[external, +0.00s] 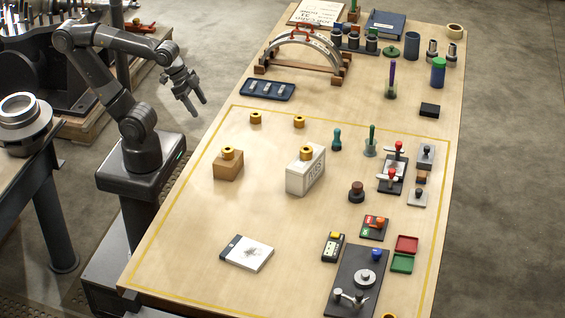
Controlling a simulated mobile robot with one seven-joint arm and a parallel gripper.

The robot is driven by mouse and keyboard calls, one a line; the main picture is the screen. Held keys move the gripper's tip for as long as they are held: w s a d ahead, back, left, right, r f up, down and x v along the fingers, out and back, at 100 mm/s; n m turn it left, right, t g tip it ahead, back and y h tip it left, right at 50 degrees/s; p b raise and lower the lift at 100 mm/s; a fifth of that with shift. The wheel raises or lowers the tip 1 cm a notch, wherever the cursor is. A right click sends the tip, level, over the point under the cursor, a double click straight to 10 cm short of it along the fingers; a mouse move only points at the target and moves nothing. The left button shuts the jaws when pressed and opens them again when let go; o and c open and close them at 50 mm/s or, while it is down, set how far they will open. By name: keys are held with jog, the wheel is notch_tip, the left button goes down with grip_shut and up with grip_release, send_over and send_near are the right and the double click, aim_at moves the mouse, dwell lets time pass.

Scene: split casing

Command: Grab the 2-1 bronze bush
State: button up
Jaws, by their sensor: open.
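Several bronze bushes show in the external view, and any label on them is too small to read, so I cannot tell which is 2-1. One bush (256,118) and another bush (299,121) sit directly on the table. A third bush (227,153) rests on a brown wooden block (228,170). A fourth bush (306,152) rests on a white block (303,178) with dark lettering. My gripper (199,108) is open and empty, raised left of the bushes and pointing down, touching none of them.
The table (190,250) has a yellow outline around its front area. A blue tray (267,90) and an arched frame (305,50) stand behind the bushes. A teal-handled tool (337,139) and dark-based red-knobbed clamps (392,175) stand to the right. A white booklet (247,253) lies in front.

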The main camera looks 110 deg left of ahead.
jog(key=m+g, duration=0.5)
jog(key=g, duration=0.1)
send_over(299, 118)
jog(key=d, duration=0.1)
notch_tip(299, 118, down, 12)
jog(key=shift+d, duration=0.15)
jog(key=shift+w+a+f, duration=0.1)
jog(key=shift+f, duration=1.45)
jog(key=shift+w+a+f, duration=0.1)
jog(key=shift+f, duration=1.4)
jog(key=c, duration=1.3)
